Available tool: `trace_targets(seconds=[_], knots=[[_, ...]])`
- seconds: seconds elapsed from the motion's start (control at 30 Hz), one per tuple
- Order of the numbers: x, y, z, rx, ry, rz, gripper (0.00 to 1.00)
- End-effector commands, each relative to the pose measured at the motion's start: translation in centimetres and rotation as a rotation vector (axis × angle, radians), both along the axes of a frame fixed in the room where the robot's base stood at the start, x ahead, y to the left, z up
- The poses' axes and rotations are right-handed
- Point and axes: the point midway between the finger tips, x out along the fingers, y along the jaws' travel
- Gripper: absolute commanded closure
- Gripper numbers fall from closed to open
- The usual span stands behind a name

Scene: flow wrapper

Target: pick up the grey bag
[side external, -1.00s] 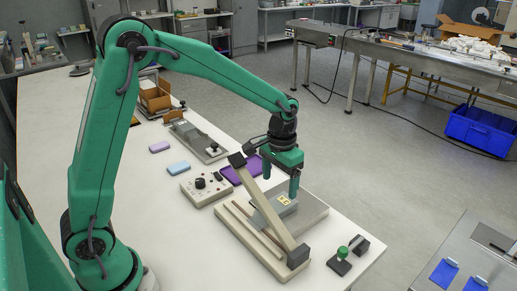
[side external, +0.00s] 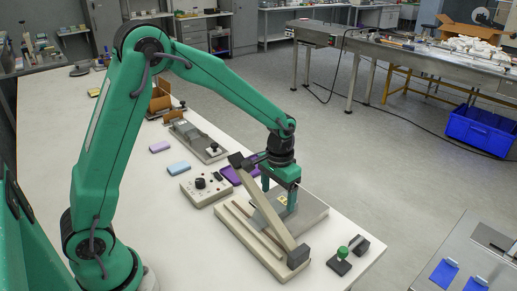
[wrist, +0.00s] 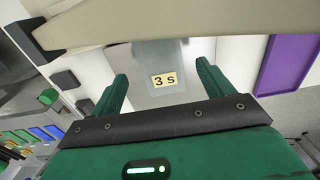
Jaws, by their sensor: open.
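The grey bag (wrist: 152,56) lies flat on the metal plate of the sealer, with a pale label reading "3 s" facing up. In the wrist view it lies between my two green fingers. In the side view only a little of it and its label (side external: 283,200) show, the rest hidden by my fingers and the sealer's bar. My gripper (side external: 279,199) is open, low over the bag, with one finger on each side; it also shows in the wrist view (wrist: 162,72). I cannot tell whether the fingers touch the bag or the plate.
The sealer's slanted beige bar (side external: 268,217) stands close in front of my gripper, and crosses the top of the wrist view. A purple tray (side external: 232,177) and a control box with a knob (side external: 205,187) are to the left. A green-knobbed block (side external: 341,258) stands at the right.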

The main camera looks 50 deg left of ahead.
Motion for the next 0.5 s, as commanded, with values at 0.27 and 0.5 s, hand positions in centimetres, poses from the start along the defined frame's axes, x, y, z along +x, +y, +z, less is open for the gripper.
trace_targets(seconds=[0.27,0.5], knots=[[-0.2,0.1,-3.1,0.000,0.002,0.000,0.20],[-0.1,0.1,-3.6,0.000,0.001,0.000,0.20]])
